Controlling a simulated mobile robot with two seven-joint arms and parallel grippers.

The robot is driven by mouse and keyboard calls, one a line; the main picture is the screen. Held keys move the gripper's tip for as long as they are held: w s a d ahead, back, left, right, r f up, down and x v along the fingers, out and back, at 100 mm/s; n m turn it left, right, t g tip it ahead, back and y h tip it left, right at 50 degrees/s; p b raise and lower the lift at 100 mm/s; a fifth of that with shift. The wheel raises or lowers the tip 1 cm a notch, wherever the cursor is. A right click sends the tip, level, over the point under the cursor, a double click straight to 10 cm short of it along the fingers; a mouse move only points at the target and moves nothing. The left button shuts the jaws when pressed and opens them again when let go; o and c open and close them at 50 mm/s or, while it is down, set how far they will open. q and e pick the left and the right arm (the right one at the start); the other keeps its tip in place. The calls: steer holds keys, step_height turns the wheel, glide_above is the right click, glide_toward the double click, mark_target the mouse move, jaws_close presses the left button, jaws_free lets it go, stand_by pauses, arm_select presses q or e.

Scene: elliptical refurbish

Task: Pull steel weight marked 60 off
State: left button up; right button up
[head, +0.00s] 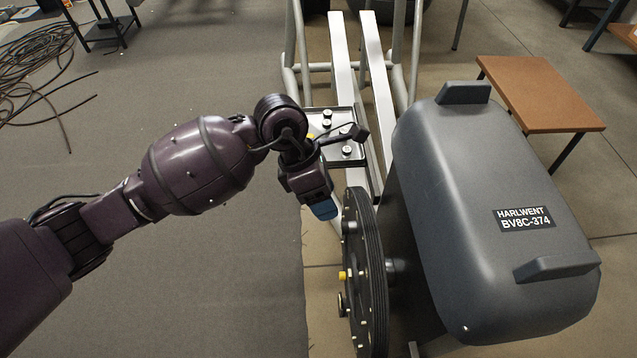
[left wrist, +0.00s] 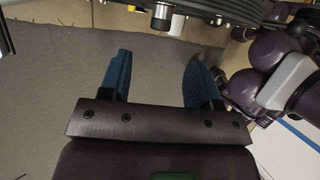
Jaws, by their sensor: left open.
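My left gripper (head: 325,209) hangs just left of the dark flywheel (head: 375,275) on the machine's side. In the left wrist view its two blue fingers (left wrist: 157,78) stand apart with nothing between them. On the flywheel's outer face are small steel pieces, one near the lower part (head: 342,304), and a yellow one (head: 342,275). In the left wrist view a steel cylinder (left wrist: 161,17) sticks out from the flywheel beyond the fingertips, apart from them. No number 60 is readable, so I cannot tell which piece carries it. My right gripper is not seen.
The grey machine housing (head: 490,210) stands right of the flywheel. A metal tray (head: 352,113) with several small steel pieces lies behind my gripper, by the white rails (head: 343,60). A brown-topped table (head: 540,90) is at back right.

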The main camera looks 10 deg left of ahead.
mark_target(347, 228)
arm_select(q)
steer(key=b+x, duration=0.2)
steer(key=x, duration=0.5)
steer(key=shift+d+f, duration=0.2)
steer(key=shift+f, duration=0.1)
jaws_close()
stand_by(0.6)
